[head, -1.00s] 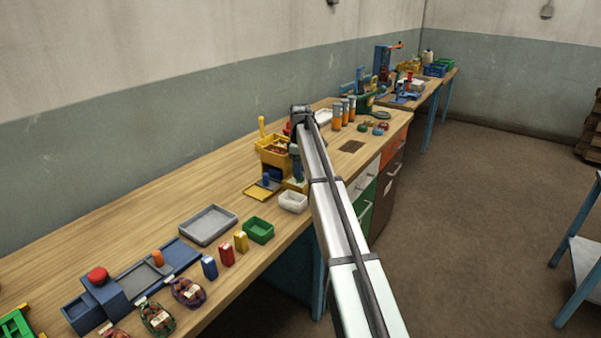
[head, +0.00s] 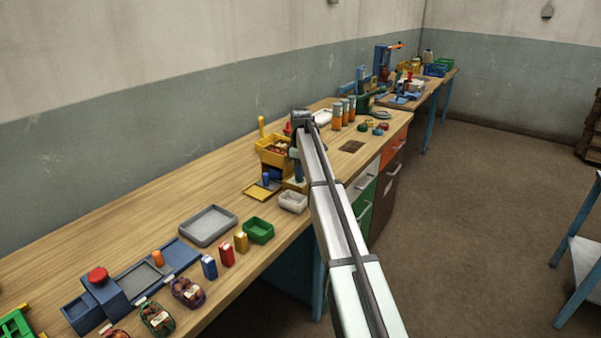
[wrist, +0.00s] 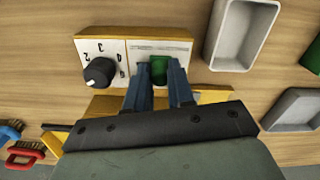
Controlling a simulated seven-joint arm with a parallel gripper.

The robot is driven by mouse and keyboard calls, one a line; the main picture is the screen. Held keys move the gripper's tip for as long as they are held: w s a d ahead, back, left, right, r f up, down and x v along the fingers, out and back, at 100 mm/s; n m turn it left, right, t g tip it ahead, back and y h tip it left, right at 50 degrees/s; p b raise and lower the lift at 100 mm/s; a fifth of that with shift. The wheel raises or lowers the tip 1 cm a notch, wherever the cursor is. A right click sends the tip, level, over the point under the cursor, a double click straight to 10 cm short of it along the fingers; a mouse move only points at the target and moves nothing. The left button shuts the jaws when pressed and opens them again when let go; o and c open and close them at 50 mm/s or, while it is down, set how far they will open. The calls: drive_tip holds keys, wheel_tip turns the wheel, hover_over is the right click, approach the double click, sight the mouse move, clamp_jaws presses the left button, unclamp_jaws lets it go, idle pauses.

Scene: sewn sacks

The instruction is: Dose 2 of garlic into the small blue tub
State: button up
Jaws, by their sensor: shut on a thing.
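A yellow dispenser (head: 268,152) with reddish-brown contents stands on the bench in the head view. In the wrist view, its control panel (wrist: 112,48) has a black dial (wrist: 99,71) with numbers around it. A green key (wrist: 158,71) sits beside the dial. My gripper (wrist: 160,66) has its dark blue fingers shut on the green key. The dial's exact setting is hard to read. A small blue piece (head: 266,179) stands at the yellow plate below the dispenser; I cannot tell whether it is the small blue tub.
A white tub (head: 293,201) and a green tub (head: 258,230) stand near the front edge. A grey tray (head: 208,225) and several small boxes lie to the left. Bare bench lies behind the tray.

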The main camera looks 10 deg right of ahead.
clamp_jaws()
drive_tip(key=shift+w+d, duration=0.95)
drive_tip(key=shift+w, duration=0.05)
drive_tip(key=o, duration=0.9)
unclamp_jaws()
drive_tip(key=shift+c, duration=0.2)
